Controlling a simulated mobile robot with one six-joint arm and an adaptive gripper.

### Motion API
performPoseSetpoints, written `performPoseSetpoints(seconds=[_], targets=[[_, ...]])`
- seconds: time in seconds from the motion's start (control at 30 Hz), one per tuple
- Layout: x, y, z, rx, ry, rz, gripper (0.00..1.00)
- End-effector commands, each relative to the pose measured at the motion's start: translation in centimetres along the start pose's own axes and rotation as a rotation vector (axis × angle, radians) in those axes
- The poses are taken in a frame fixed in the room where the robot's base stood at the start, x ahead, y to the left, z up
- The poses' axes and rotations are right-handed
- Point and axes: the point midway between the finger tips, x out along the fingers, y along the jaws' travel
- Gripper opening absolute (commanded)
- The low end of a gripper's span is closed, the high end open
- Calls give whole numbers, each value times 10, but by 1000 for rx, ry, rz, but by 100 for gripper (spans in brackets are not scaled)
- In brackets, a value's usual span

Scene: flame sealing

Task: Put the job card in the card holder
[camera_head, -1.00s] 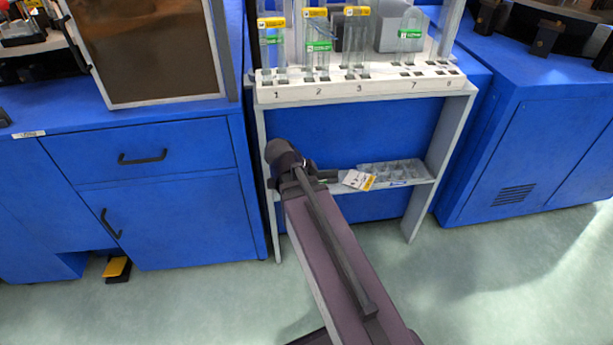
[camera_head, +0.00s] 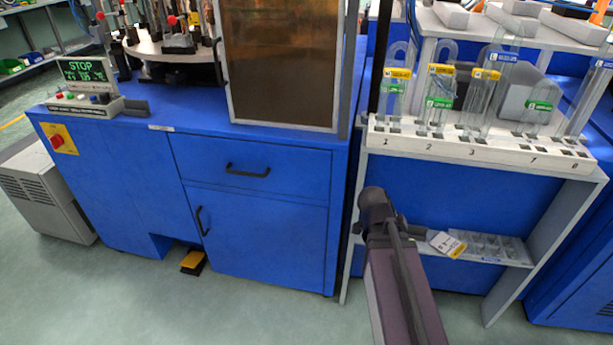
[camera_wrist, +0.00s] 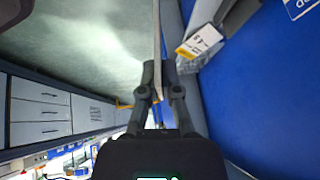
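The job card, white with a yellow band (camera_head: 445,243), lies tilted on the low shelf at the left end of a clear compartment tray. It also shows in the wrist view (camera_wrist: 199,41), up and right of the fingertips. My gripper (camera_head: 408,226) is at the left end of that shelf, its fingers pointing right toward the card but apart from it. In the wrist view my gripper (camera_wrist: 158,68) has its fingers a narrow gap apart, with a pale strip, seemingly the shelf edge, showing between them. I cannot pick out the card holder.
The clear tray (camera_head: 490,246) shares the shelf (camera_head: 515,262). Above is a white numbered rack (camera_head: 480,146) with several glass tubes and tags. The rack's side panels flank the shelf. A blue cabinet (camera_head: 250,210) stands left, with a STOP display (camera_head: 84,70) on top. Floor in front is clear.

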Motion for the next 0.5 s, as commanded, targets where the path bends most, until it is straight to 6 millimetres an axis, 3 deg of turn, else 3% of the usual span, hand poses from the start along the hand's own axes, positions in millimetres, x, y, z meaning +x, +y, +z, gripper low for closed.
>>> performPoseSetpoints(seconds=[0.27, 0.5], targets=[[-24, -4, -14, 0, 0, 0, 0], [-57, -10, -35, 0, 0, 0, 0]])
